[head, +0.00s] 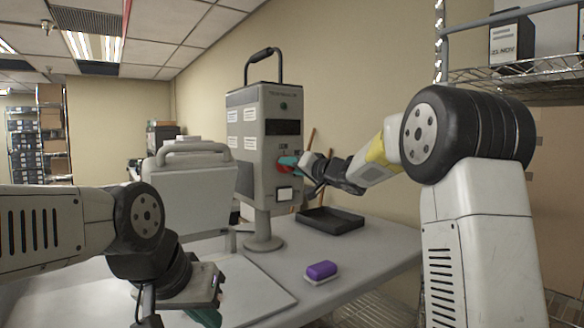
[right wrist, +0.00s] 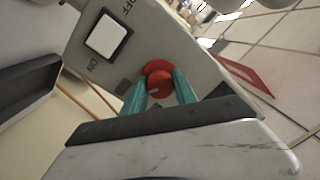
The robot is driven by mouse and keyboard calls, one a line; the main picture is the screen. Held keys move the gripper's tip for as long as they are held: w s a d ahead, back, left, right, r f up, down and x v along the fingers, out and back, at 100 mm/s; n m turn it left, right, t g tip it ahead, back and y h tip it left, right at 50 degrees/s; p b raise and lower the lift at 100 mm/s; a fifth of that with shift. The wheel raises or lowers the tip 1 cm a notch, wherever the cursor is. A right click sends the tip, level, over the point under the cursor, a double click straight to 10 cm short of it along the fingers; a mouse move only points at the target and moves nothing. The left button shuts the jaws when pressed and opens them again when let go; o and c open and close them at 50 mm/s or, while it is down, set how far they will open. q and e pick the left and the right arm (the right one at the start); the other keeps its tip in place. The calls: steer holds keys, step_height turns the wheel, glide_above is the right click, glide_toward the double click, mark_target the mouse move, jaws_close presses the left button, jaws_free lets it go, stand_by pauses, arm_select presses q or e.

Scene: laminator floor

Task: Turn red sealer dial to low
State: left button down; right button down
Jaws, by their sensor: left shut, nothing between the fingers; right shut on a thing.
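The sealer (head: 262,140) is a tall grey box on a post, with a handle on top. Its red dial (head: 283,163) is on the front panel, partly hidden by my right gripper. In the right wrist view the red dial (right wrist: 158,76) sits between the teal fingertips of my right gripper (right wrist: 160,92), which is shut on it. My right gripper (head: 290,161) reaches the panel from the right in the head view. My left gripper (head: 205,314) is low at the bottom left, shut and empty, away from the sealer and mostly cut off. The dial's setting marks are not readable.
A white switch (right wrist: 106,36) marked ON and OFF is beside the dial. A black tray (head: 330,221) and a purple block-shaped item (head: 321,270) lie on the grey table (head: 370,250). A wire shelf (head: 520,72) stands at right.

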steer(key=n, duration=1.1)
steer(key=shift+h, duration=0.3)
steer(key=n, duration=0.6)
steer(key=shift+h, duration=0.3)
steer(key=n, duration=0.5)
steer(key=shift+f+n, duration=0.1)
steer(key=shift+n, duration=0.2)
steer(key=c, duration=1)
jaws_free()
